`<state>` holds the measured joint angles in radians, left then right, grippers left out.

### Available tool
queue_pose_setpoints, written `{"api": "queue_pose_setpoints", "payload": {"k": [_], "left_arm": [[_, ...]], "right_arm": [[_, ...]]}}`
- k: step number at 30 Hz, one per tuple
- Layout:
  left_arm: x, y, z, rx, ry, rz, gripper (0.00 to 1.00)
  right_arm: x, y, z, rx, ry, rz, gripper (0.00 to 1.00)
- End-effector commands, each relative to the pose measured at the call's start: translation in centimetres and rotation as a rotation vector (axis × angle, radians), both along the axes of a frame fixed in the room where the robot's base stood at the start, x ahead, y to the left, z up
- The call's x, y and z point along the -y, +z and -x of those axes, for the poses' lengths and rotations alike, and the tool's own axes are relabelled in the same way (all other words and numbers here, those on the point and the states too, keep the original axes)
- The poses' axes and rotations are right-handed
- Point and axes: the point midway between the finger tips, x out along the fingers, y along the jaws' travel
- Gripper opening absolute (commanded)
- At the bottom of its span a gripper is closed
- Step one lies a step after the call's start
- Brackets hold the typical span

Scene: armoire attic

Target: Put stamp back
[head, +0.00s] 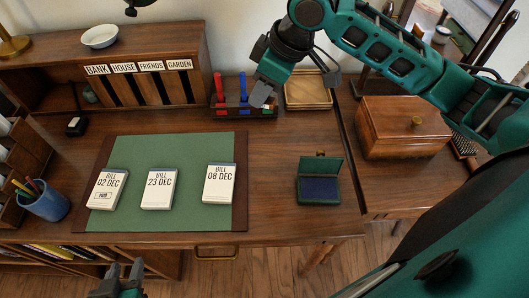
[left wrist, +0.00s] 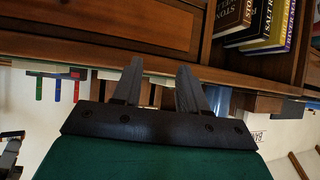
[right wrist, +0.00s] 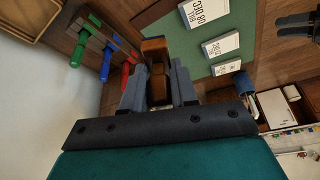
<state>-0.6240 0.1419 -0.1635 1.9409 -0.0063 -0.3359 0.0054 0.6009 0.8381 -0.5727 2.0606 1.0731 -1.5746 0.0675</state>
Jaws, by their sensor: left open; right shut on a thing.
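My right gripper (head: 262,96) hangs at the stamp rack (head: 262,112) at the back of the desk. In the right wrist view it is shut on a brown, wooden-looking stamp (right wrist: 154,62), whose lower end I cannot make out. A red stamp (head: 219,88) and a blue stamp (head: 243,88) stand in the rack. A green stamp (right wrist: 76,52) shows beside them in the right wrist view. The green ink pad (head: 320,188) lies open on the desk. My left gripper (head: 122,275) is open and empty, low in front of the desk.
Three bill pads (head: 158,188) lie on a green mat (head: 185,150); the left one bears a PAID mark. A wooden tray (head: 307,90) sits right of the rack, a wooden box (head: 402,127) farther right. A labelled sorter (head: 140,85) stands left. Desk around the ink pad is clear.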

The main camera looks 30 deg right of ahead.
Motion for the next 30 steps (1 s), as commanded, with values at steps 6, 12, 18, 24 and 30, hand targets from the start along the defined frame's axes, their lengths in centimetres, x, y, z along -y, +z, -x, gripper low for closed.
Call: {"api": "queue_pose_setpoints", "payload": {"k": [6,12,18,24,30], "left_arm": [[0.0,-0.5,0.2,-0.005,0.001,0.000,0.43],[-0.1,-0.7,0.2,-0.006,0.001,0.000,0.43],[-0.1,-1.3,0.2,-0.005,0.000,-0.001,0.43],[-0.1,-2.1,0.2,-0.005,0.001,-0.002,0.43],[-0.1,-2.8,0.2,-0.005,0.001,-0.002,0.43]], "right_arm": [[0.7,0.4,-0.8,0.002,0.251,0.000,0.08],[1.0,0.6,-1.1,0.002,0.366,0.000,0.08],[1.0,-2.6,-1.0,-0.005,0.383,0.001,0.08],[1.0,-8.1,-1.0,-0.005,0.380,0.001,0.08],[1.0,-12.9,-1.1,-0.002,0.381,0.001,0.08]]}}
